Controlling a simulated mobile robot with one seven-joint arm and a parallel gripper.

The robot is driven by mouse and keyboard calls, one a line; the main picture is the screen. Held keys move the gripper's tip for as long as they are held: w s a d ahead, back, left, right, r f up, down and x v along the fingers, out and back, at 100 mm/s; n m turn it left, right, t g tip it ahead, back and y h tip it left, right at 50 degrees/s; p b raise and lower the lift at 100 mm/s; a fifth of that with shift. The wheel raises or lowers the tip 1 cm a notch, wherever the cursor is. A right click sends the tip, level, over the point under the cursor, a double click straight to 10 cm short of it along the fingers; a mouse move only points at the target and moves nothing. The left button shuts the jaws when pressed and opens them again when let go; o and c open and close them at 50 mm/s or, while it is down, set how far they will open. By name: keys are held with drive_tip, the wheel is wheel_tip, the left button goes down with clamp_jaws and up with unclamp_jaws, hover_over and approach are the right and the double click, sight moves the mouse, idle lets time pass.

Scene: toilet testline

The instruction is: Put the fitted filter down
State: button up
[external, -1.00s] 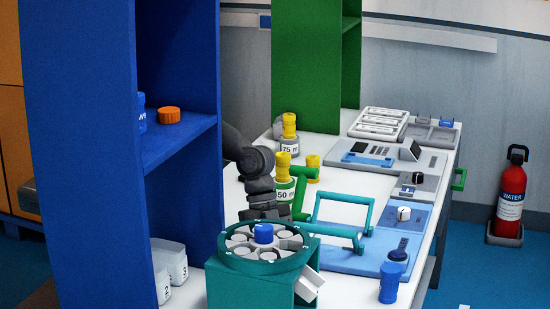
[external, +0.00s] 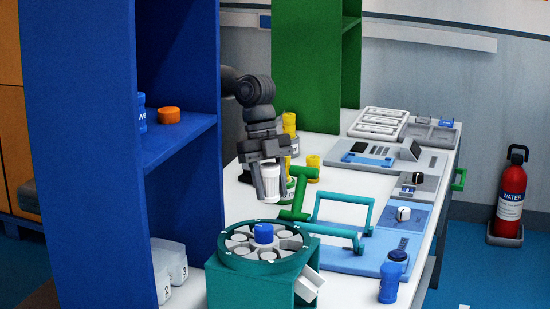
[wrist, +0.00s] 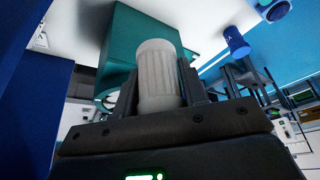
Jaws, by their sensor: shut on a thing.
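A white ribbed cylinder, which looks like the fitted filter (external: 270,177), is held between the fingers of my gripper (external: 269,188). My gripper points down and holds it clear of the bench, behind the teal carousel (external: 233,261) and left of the green handle-shaped stand (external: 301,189). In the wrist view the filter (wrist: 158,80) stands between the two dark fingers (wrist: 158,88), its lower part hidden by the gripper body. The teal carousel housing (wrist: 128,38) shows behind it.
The tall blue shelf (external: 90,130) stands close on the left. Yellow-capped bottles (external: 289,122) stand behind my gripper. A teal frame handle (external: 342,200) and a blue device (external: 362,255) are to the right. White numbered containers (external: 172,262) sit at the lower left.

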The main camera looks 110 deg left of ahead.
drive_tip(key=w+a+n+y, duration=0.1)
drive_tip(key=w+a+n, duration=0.25)
drive_tip(key=a, duration=2.05)
drive_tip(key=n+t+y, duration=0.1)
drive_tip(key=n, duration=0.2)
hover_over(338, 203)
drive_tip(key=s, duration=0.1)
wheel_tip(338, 203, down, 16)
drive_tip(key=shift+s+a+r, duration=0.15)
drive_tip(key=shift+f, duration=2.55)
drive_tip(key=shift+f, duration=0.15)
drive_tip(key=o, duration=0.9)
drive_tip(key=shift+o, duration=0.6)
